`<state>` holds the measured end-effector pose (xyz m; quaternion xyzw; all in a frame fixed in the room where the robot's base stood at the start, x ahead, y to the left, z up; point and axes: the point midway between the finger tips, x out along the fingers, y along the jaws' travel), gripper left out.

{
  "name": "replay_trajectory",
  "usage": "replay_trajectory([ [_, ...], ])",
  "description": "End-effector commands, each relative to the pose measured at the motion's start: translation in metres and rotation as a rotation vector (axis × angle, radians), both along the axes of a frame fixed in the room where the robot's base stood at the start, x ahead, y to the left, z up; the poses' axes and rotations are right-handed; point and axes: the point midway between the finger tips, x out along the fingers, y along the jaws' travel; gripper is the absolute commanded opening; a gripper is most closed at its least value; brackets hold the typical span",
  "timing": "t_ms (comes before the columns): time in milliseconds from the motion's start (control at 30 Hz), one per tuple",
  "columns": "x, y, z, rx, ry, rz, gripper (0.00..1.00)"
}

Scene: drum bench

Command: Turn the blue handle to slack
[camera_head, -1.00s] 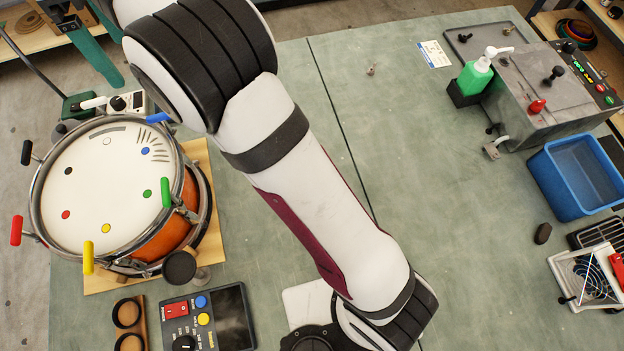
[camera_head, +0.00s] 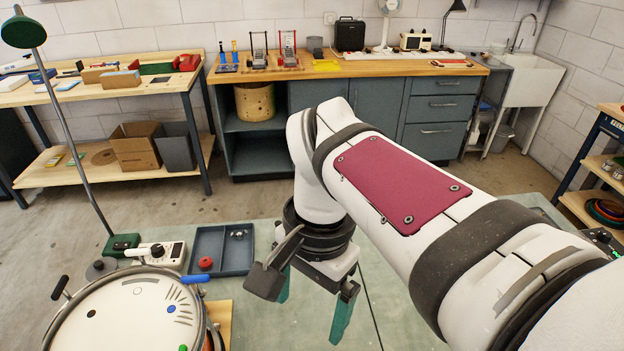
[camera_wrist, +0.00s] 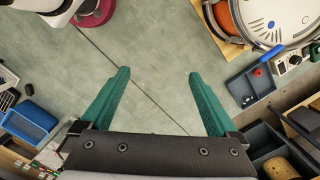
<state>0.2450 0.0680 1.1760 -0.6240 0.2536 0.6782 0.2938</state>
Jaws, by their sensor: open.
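The drum (camera_head: 115,315) stands at the lower left of the head view, its white head facing up. The blue handle (camera_head: 195,279) is on the drum's far right rim and sticks outward to the right. Nothing touches it. In the wrist view, the blue handle (camera_wrist: 271,53) is at the upper right, at the edge of the drum (camera_wrist: 268,18). My gripper (camera_head: 315,300), with teal fingers, hangs over the bench to the right of the blue handle, well apart from it. In the wrist view my gripper (camera_wrist: 158,74) is open, with only bare bench between the fingers.
A black handle (camera_head: 60,287) is on the drum's left rim. A dark tray (camera_head: 221,250) with a red knob (camera_head: 205,263), a white meter (camera_head: 160,254) and a lamp base (camera_head: 121,245) stand behind the drum. The bench (camera_head: 258,318) between drum and gripper is clear.

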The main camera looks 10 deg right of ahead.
Motion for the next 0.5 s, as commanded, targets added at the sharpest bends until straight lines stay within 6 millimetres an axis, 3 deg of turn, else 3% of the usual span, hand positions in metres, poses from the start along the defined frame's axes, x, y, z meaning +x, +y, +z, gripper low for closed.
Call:
replay_trajectory([
  [300,-0.068,-0.026,-0.046,0.053,-0.032,0.184,0.95],
  [500,-0.094,-0.031,-0.067,0.072,-0.048,0.251,0.95],
])
